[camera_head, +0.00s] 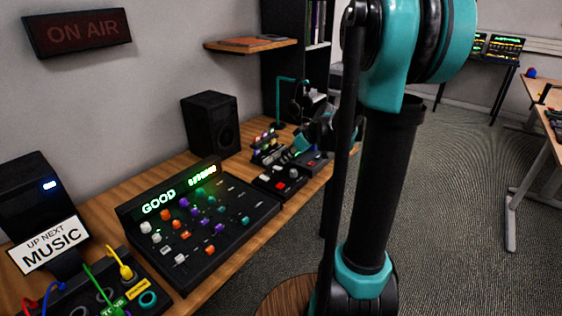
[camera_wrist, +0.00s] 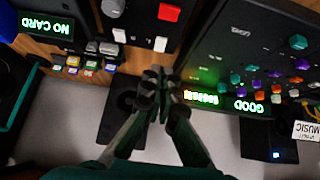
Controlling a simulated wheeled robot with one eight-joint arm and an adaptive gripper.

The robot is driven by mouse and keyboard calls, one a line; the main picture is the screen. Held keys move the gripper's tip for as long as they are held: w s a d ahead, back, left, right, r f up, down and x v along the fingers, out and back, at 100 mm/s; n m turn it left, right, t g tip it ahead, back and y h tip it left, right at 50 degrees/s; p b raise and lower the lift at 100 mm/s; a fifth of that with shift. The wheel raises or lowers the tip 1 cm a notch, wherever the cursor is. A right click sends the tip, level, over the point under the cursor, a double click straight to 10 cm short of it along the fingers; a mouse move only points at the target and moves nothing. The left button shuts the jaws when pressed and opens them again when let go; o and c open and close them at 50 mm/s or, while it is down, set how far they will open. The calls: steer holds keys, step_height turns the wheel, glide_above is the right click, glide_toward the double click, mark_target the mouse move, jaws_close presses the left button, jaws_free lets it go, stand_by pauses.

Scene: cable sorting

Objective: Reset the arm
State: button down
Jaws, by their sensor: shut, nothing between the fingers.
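My gripper (camera_wrist: 158,82) shows in the wrist view with its two dark fingertips together and nothing between them. It hangs over the desk, apart from what I can see beneath, between a black button panel (camera_wrist: 140,15) and the mixing console (camera_wrist: 235,60). In the head view, my teal and black arm stands in front of the right part of the desk and hides some of it. Part of the gripper shows there beside the arm, but its fingertips are hard to make out.
The mixing console (camera_head: 190,222) with a lit GOOD display sits on the wooden desk (camera_head: 168,183). A black speaker (camera_head: 211,125) stands behind it. A patch panel with coloured cables (camera_head: 100,290) is at front left. A shelf (camera_head: 250,45) juts from the wall. Carpet at right is open.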

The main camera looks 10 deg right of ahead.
steer(key=shift+s+d+r, duration=0.15)
steer(key=s+d+f+m+h, duration=0.1)
steer(key=s+f+m, duration=0.2)
steer(key=s, duration=0.5)
steer(key=s+d+f+m+h, duration=0.2)
steer(key=s+f+m, duration=0.1)
steer(key=s, duration=0.5)
steer(key=s+d+f+m+g+h, duration=0.1)
steer(key=s+f+m+h, duration=0.1)
steer(key=s, duration=0.6)
steer(key=shift+s+d+f+m, duration=0.15)
steer(key=shift+s+f+m, duration=0.2)
steer(key=shift+f+m, duration=0.15)
